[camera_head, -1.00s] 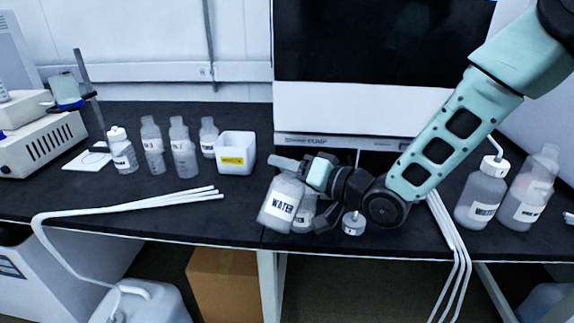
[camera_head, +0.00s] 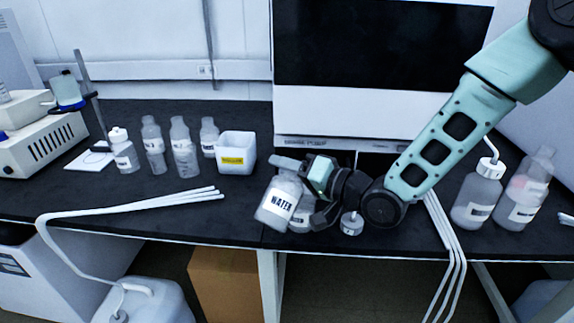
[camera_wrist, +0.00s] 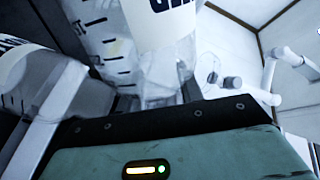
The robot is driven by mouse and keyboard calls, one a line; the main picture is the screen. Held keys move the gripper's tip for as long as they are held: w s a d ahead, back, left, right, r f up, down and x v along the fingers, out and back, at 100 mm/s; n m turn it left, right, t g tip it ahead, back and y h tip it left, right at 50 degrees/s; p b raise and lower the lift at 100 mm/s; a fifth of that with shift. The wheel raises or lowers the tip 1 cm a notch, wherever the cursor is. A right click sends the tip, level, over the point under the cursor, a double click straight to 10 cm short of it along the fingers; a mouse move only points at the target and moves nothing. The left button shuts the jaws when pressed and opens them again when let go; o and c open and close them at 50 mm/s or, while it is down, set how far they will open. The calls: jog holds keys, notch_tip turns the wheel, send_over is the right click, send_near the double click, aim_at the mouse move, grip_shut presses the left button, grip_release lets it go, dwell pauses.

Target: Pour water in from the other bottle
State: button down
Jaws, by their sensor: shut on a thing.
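A translucent bottle labelled WATER (camera_head: 272,222) stands out at the front of the bench, tilted in the head view. My gripper (camera_head: 292,166) is shut on it near its upper end. A second translucent bottle (camera_head: 301,220) with a white label is just behind and to the right of it, partly hidden by the WATER bottle and my gripper. In the wrist view, a labelled bottle with graduation marks (camera_wrist: 108,45) fills the upper middle, and another label shows at the left. The bottle mouths and any water flow cannot be made out.
A small white cap (camera_head: 351,225) lies right of the bottles near the bench's front edge. A white box (camera_head: 236,143) and several bottles stand at the left. A wash bottle (camera_head: 478,199) and another bottle (camera_head: 522,200) stand at the right. White tubes (camera_head: 150,206) lie across the bench.

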jog(key=shift+w+d+m+p, duration=0.1)
jog(key=shift+w+m+p, duration=0.1)
jog(key=shift+m+p, duration=1.1)
dwell(0.6)
jog(key=shift+m, duration=0.3)
jog(key=shift+p, duration=0.35)
jog(key=shift+w+m+p, duration=0.15)
jog(key=shift+m+p, duration=0.2)
jog(key=shift+m, duration=0.25)
jog(key=shift+d+m+p, duration=0.1)
jog(key=shift+m+p, duration=0.3)
jog(key=shift+m, duration=0.1)
jog(key=shift+f, duration=0.1)
jog(key=n, duration=0.2)
jog(key=r+n+b, duration=0.2)
jog(key=n, duration=0.1)
jog(key=shift+s+a+r+n, duration=0.15)
jog(key=shift+s+a+n, duration=0.05)
jog(key=shift+s+n, duration=0.15)
dwell(0.3)
